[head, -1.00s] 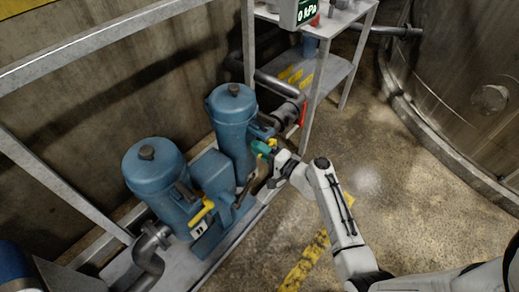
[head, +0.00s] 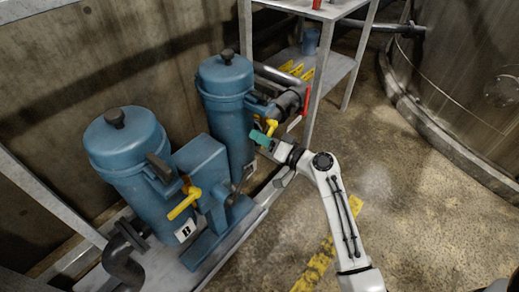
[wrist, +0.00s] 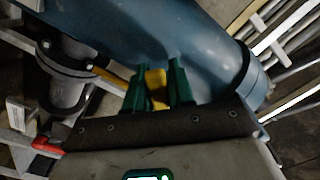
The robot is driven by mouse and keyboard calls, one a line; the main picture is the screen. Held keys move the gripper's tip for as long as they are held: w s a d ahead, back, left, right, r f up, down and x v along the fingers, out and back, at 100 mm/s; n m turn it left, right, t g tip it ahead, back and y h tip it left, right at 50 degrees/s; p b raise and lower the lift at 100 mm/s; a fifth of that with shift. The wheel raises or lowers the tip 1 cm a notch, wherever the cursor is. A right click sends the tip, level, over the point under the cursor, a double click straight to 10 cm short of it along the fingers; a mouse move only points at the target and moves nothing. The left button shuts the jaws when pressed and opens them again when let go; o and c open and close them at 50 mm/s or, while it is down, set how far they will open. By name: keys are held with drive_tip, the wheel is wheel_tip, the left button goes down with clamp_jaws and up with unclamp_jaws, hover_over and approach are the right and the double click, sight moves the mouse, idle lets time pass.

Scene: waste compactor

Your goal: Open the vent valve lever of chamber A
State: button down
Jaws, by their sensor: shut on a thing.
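Two blue chambers stand on a grey skid. The nearer chamber (head: 125,165) is the one by the label B (head: 185,231), with a yellow lever (head: 184,203) on its side. The farther chamber (head: 228,112), presumably A, has its own yellow lever (head: 271,127), small and partly hidden by my gripper. My gripper (head: 263,137) with green fingers is at this lever. In the wrist view, the green fingers (wrist: 157,88) are shut on the yellow lever (wrist: 155,84), with one finger on each side, close against the blue body (wrist: 205,60).
A red handle (head: 306,101) sits on the pipework just beyond my gripper. A grey metal shelf stand (head: 323,75) is behind it. A large steel tank (head: 465,90) stands at right. The floor between tank and skid is clear.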

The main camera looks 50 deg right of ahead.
drive_tip(key=shift+d+f+n+b, duration=0.3)
drive_tip(key=shift+d+n+b, duration=0.3)
drive_tip(key=shift+n+b, duration=1.2)
drive_tip(key=shift+d+f+n+b, duration=0.3)
drive_tip(key=shift+d+n+b, duration=0.6)
drive_tip(key=shift+b, duration=1.5)
drive_tip(key=shift+d+f+n+b, duration=0.3)
drive_tip(key=shift+n+b, duration=1.4)
drive_tip(key=shift+b, duration=0.4)
drive_tip(key=c, duration=1.1)
unclamp_jaws()
drive_tip(key=shift+r, duration=0.1)
drive_tip(key=shift+o, duration=0.2)
drive_tip(key=s+p, duration=0.2)
drive_tip(key=s, duration=0.8)
drive_tip(key=shift+s+d, duration=0.25)
drive_tip(key=shift+s, duration=0.1)
